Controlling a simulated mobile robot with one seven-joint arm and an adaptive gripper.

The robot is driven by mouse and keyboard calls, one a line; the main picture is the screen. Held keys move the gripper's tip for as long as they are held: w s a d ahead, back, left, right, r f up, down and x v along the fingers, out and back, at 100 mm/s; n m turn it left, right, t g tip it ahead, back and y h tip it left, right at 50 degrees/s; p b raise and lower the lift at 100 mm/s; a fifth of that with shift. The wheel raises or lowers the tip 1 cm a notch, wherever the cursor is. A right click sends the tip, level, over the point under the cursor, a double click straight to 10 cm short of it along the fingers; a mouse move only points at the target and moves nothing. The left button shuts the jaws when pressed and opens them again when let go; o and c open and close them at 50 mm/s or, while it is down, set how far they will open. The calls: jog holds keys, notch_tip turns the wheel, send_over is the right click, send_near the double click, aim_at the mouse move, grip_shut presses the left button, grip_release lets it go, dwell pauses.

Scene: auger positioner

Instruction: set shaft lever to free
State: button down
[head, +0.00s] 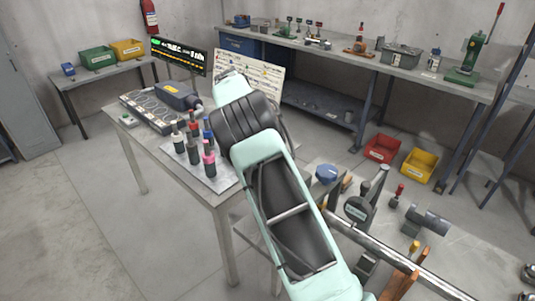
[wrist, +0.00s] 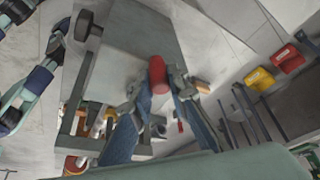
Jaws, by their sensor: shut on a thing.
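In the wrist view, my gripper (wrist: 160,97) has its two blue-grey fingers around a red cylindrical handle (wrist: 157,75), which I take to be the lever's grip. The fingers are shut on it. The lever's lower part and pivot are hidden or too blurred to tell. In the head view, the positioner's long metal shaft (head: 385,252) runs to the lower right across the bench, with orange parts (head: 399,284) beside it. My pale green arm covers the middle of that view, and my gripper does not show there. A small red-topped lever (head: 398,191) stands farther back; I cannot tell whether it is the held one.
A dial gauge (head: 357,208) and a blue knob (head: 326,173) stand near the shaft. Red (head: 382,148) and yellow (head: 419,165) bins lie on the floor behind. Left floor is clear.

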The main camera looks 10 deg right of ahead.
dwell(0.4)
jog(key=c, duration=1.8)
grip_release()
jog(key=shift+d, duration=0.1)
jog(key=shift+c, duration=0.2)
jog(key=v, duration=1.2)
jog(key=shift+w+d+r, duration=0.1)
jog(key=shift+r, duration=0.1)
